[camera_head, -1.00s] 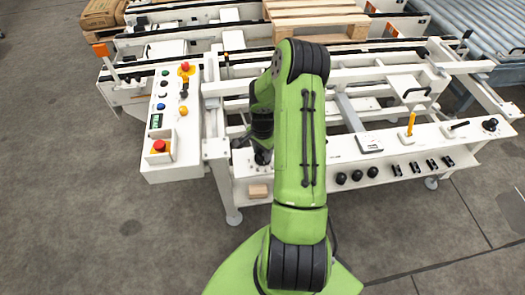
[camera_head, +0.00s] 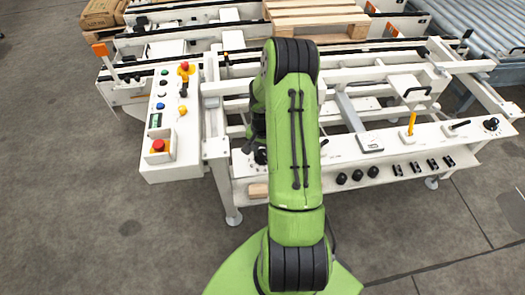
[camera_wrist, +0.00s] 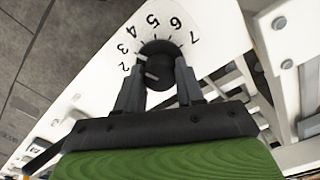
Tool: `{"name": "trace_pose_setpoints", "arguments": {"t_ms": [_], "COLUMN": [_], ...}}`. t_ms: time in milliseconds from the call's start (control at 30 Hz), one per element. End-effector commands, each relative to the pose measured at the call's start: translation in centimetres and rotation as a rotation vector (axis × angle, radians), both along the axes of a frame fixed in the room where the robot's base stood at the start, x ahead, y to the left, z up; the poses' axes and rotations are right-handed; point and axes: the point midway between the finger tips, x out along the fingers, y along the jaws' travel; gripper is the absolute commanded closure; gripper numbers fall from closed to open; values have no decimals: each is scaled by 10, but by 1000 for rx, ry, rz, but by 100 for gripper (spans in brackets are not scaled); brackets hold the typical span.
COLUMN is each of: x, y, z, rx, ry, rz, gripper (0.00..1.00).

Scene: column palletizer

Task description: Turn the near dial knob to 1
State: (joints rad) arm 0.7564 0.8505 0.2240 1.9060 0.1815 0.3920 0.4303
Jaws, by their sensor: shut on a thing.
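The near dial knob (camera_wrist: 160,58) is black and round, on a white plate with printed numbers. The numbers 2 to 7 show in the wrist view; 1 is not visible. My gripper (camera_wrist: 160,74) is shut on the knob, one finger on each side. A pale mark on the knob's lower left lies near the left finger, past the 2 toward the hidden part of the scale. In the head view the knob (camera_head: 260,157) shows only partly, beside my green arm, which hides much of my gripper.
A white control box (camera_head: 171,130) with coloured buttons stands to the left. A yellow-handled lever (camera_head: 411,124) and several black knobs and switches sit along the front to the right. A wooden pallet (camera_head: 315,18) lies behind. The floor in front is clear.

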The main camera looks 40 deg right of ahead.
Motion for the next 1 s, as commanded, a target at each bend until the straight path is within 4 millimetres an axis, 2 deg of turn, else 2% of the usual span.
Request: {"name": "trace_pose_setpoints", "arguments": {"t_ms": [1000], "x": [0], "y": [0], "z": [-1], "rx": [-1], "ry": [0], "rz": [943], "gripper": [93]}}
